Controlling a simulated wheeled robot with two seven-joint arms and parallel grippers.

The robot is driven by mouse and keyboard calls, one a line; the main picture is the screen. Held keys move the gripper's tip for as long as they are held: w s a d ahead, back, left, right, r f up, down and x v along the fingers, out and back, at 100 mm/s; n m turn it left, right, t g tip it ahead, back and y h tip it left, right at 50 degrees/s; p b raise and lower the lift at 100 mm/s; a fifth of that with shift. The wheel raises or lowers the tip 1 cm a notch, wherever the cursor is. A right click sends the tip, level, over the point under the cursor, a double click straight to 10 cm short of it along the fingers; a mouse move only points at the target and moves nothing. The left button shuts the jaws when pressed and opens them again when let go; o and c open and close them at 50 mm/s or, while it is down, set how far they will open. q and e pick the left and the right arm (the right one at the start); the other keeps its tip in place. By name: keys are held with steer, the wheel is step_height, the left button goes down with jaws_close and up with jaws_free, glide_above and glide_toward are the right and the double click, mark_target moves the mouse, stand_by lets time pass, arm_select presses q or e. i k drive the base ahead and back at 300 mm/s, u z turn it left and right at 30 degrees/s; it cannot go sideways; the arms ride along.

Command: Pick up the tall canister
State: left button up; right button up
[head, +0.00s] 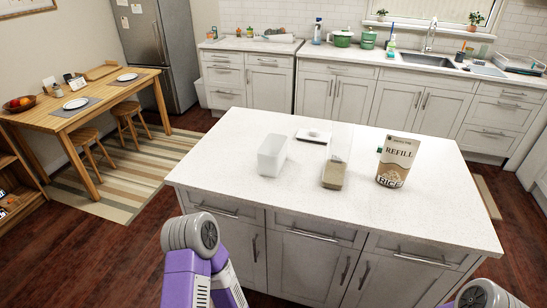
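A tall clear canister (335,172) stands upright on the white island counter, with tan grains in its lower part. Its clear upper part is hard to make out against the counter. It stands between a translucent white tub and a rice refill bag. Part of my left arm shows at the bottom left of centre, and a small part of my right arm shows at the bottom right corner. Both are in front of the island, apart from the canister. Neither gripper's fingers can be seen.
The white tub (271,156) is left of the canister, and the rice bag (396,161) is close on its right. A flat scale-like item (313,137) lies behind. The island's (245,195) front strip and right end are clear. A dining table (88,100) is far left.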

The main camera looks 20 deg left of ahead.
mark_target(341, 137)
steer(key=z, duration=0.5)
steer(key=k, duration=1.1)
steer(key=u, duration=0.4)
steer(key=i, duration=1.4)
steer(key=z, duration=0.4)
